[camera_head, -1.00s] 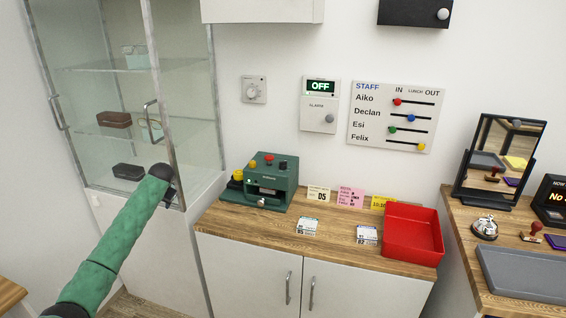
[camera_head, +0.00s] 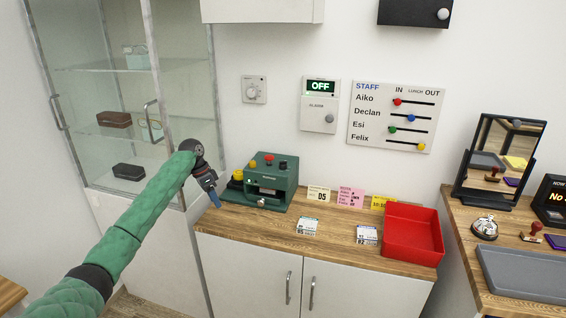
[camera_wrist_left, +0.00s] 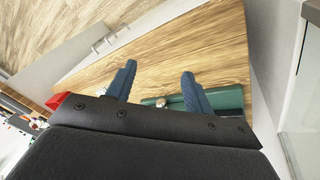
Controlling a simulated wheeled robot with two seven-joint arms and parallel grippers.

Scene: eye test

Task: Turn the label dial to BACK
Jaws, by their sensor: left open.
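A green machine (camera_head: 275,178) stands at the left end of the wooden counter. It has a silver knob (camera_head: 262,202) low on its front, a yellow knob on its left side and red, yellow and dark knobs on top. I cannot read any dial marking, so which knob is the label dial is unclear. My left gripper (camera_head: 215,199) is just left of the machine, pointing down, apart from the knobs. In the left wrist view the blue fingers (camera_wrist_left: 156,80) are spread and empty above the counter, with part of the green machine (camera_wrist_left: 225,98) behind them. My right gripper is not in view.
A red tray (camera_head: 412,258) sits at the counter's right end. Several small cards lie between it and the machine. A glass cabinet (camera_head: 110,95) stands close on the left. A wall dial (camera_head: 254,90), an alarm box and a staff board hang above.

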